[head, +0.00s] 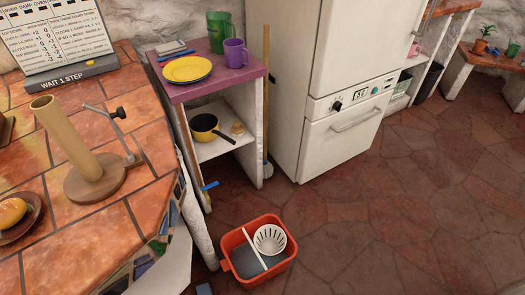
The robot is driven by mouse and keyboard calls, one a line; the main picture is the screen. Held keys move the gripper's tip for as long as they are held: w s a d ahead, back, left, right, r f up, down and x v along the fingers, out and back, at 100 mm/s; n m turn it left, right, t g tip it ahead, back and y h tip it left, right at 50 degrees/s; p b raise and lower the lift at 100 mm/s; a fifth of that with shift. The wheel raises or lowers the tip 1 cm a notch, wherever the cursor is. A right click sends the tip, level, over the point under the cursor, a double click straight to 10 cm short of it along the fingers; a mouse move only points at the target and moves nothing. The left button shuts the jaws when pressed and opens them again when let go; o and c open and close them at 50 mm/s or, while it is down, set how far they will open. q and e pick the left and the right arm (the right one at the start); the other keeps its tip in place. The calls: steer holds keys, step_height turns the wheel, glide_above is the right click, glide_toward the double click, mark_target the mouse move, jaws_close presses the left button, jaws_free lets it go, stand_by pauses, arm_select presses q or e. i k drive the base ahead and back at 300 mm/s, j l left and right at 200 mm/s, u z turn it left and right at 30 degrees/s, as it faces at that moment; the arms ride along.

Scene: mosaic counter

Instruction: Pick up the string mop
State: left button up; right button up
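Two long wooden handles stand by the purple-topped shelf, and I cannot tell for sure which is the string mop. One handle (266,100) stands upright between the shelf and the fridge, with a small pale head (267,170) at the floor. The other handle (188,150) leans along the shelf's left side, with a blue part (210,186) near its lower end; its foot is partly hidden by the counter. Neither of my grippers is in view.
A red bucket (229,241) with a white wringer basket (270,240) stands on the floor before the shelf. The tiled counter (100,235) fills the left, holding a wooden stand (78,150). A white fridge (340,80) stands behind. Open floor (400,200) lies right.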

mark_target(267, 168)
steer(key=i+l+u, duration=0.25)
steer(key=l+u, duration=0.2)
steer(key=l, duration=0.25)
steer(key=i+l+u, duration=0.15)
steer(key=l+u, duration=0.35)
steer(key=l, duration=0.2)
steer(key=l+u, duration=0.45)
steer(key=l, duration=0.35)
